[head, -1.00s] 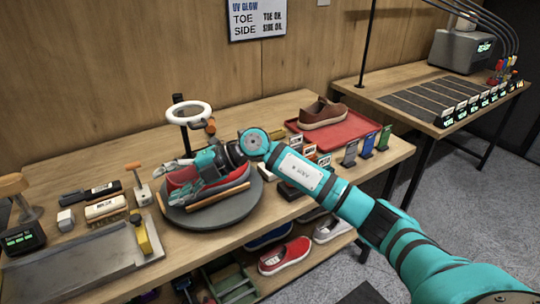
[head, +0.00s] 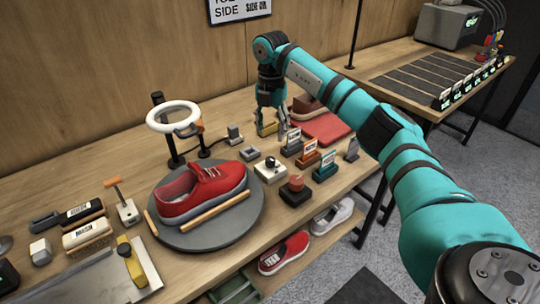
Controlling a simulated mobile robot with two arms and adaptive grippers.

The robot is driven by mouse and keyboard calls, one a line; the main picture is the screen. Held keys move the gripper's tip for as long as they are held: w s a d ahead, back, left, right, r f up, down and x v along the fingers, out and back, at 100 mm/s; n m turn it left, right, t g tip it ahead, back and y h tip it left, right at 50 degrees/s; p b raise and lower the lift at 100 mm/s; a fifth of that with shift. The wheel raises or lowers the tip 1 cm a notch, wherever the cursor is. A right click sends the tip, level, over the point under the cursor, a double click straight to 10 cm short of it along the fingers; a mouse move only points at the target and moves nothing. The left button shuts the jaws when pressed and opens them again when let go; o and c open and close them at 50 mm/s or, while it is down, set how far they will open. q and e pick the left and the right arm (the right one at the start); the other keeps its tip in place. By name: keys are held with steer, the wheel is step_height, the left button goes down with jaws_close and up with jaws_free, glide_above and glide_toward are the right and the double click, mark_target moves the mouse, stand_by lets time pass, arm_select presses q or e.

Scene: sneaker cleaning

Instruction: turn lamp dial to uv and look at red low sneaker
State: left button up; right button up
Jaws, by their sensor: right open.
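The red low sneaker (head: 203,192) lies on a round grey turntable (head: 238,222), between two wooden rails. A white ring lamp (head: 174,117) on a dark post stands behind it, with an orange-tipped part at its right side. A small white box with a dark knob (head: 270,170) sits right of the turntable; I cannot tell whether it is the lamp dial. My right gripper (head: 273,135) is open, points down and is empty above the back of the bench, behind the white box. A small yellowish item shows by its fingers. My left gripper is out of view.
Labelled cards and blocks (head: 309,155) stand right of the white box. A red tray (head: 322,128) with a brown shoe lies behind my right arm. Brushes (head: 86,232) and a metal tray (head: 90,280) are at the left. More shoes (head: 285,253) sit on the lower shelf.

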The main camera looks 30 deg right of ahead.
mark_target(270, 158)
step_height(270, 158, down, 10)
steer(key=shift+w+p, duration=0.15)
steer(key=shift+p, duration=0.45)
steer(key=shift+f, duration=0.5)
jaws_close()
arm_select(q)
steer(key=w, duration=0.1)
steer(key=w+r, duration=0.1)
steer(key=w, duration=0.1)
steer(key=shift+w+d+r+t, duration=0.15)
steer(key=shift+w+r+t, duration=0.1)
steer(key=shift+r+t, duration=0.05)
